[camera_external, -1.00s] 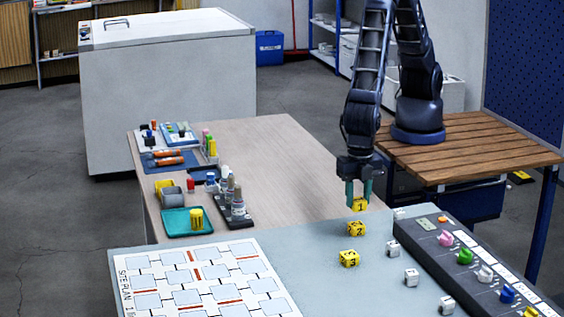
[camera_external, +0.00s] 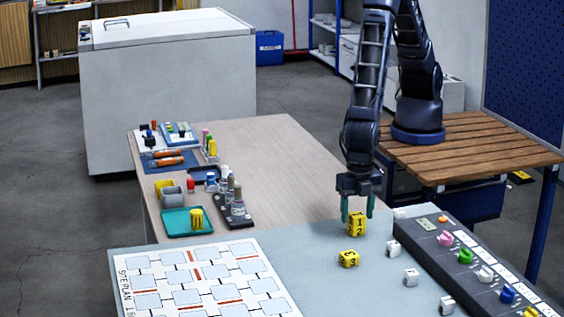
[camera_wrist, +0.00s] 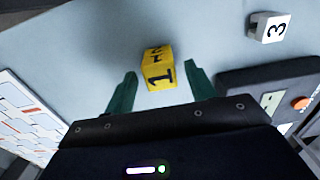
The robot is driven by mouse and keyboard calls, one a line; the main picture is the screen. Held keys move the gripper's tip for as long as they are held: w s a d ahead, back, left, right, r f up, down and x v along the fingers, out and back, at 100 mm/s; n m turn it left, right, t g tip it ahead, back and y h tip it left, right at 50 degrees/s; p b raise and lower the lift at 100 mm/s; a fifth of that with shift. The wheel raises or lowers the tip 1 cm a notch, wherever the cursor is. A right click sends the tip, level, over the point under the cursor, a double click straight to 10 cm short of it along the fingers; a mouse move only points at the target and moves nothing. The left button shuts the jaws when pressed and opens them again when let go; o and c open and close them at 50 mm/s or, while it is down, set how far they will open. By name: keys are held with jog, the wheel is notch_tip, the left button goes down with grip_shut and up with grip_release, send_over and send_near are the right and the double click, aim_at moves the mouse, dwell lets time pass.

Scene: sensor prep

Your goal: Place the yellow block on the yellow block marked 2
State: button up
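The yellow block marked 1 (camera_external: 357,219) sits on the yellow block marked 2 (camera_external: 357,231), and the two form an upright stack on the grey-blue surface. The block marked 1 also shows in the wrist view (camera_wrist: 158,76), with a dark mark on a further yellow face beyond it. My gripper (camera_external: 357,215) is open over the stack. Its green fingers stand on either side of the top block; the wrist view shows gaps between the block and both fingers (camera_wrist: 161,90).
A yellow block marked 3 (camera_external: 349,259) stands in front of the stack. Several white blocks (camera_external: 411,277) lie to the right, beside a dark panel with coloured knobs (camera_external: 467,262). A site plan board (camera_external: 243,290) lies to the left. The surface left of the stack is clear.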

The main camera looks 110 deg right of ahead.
aim_at(357, 214)
notch_tip(357, 214, up, 12)
jog(key=s+d+r+m+t, duration=0.1)
jog(key=d+r+m, duration=0.3)
jog(key=d+r, duration=0.75)
jog(key=d+r+m+t, duration=0.1)
jog(key=d+r+m, duration=0.3)
jog(key=d+r, duration=0.75)
jog(key=s+d+r+m+t, duration=0.1)
jog(key=s+d+m, duration=0.4)
jog(key=s+d, duration=0.5)
jog(key=s+d+r+m+t, duration=0.1)
jog(key=s+d+m, duration=0.4)
jog(key=s+d, duration=0.5)
jog(key=d, duration=0.5)
jog(key=shift+s+r+t, duration=0.3)
